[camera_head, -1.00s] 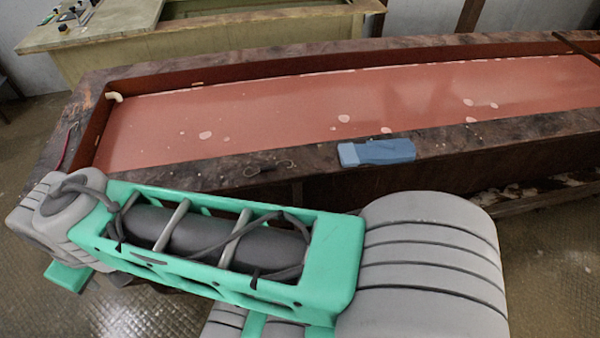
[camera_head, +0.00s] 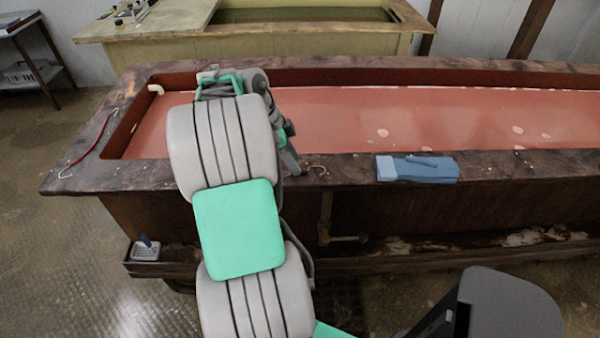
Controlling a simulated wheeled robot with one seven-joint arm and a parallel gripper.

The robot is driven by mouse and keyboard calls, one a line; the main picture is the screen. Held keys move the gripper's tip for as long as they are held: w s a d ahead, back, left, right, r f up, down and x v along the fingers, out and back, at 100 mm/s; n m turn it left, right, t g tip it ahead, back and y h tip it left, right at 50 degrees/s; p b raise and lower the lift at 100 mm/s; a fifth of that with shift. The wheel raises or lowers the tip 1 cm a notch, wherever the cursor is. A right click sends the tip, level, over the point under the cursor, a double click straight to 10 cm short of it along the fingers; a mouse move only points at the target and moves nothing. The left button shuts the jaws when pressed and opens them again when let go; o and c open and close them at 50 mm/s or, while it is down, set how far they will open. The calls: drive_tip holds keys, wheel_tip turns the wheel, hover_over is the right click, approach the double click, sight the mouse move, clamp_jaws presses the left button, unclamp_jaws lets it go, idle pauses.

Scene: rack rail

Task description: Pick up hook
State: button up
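A small, thin, pale hook (camera_head: 318,169) lies on the dark front rim of the long trough. It is tiny in view and its left part may be hidden behind my arm. My gripper (camera_head: 291,163) points down over the front rim, just left of the hook. My arm partly covers it, and I cannot see whether the fingers are open or shut, or whether they touch the hook. A second thin hooked piece with a red length (camera_head: 92,142) lies on the left rim of the trough.
The long trough (camera_head: 520,165) has a red-brown basin (camera_head: 450,115). A yellowish trough (camera_head: 160,22) stands behind.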

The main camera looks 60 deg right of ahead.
drive_tip(key=x, duration=0.3)
drive_tip(key=shift+w+r, duration=0.1)
clamp_jaws()
idle(1.2)
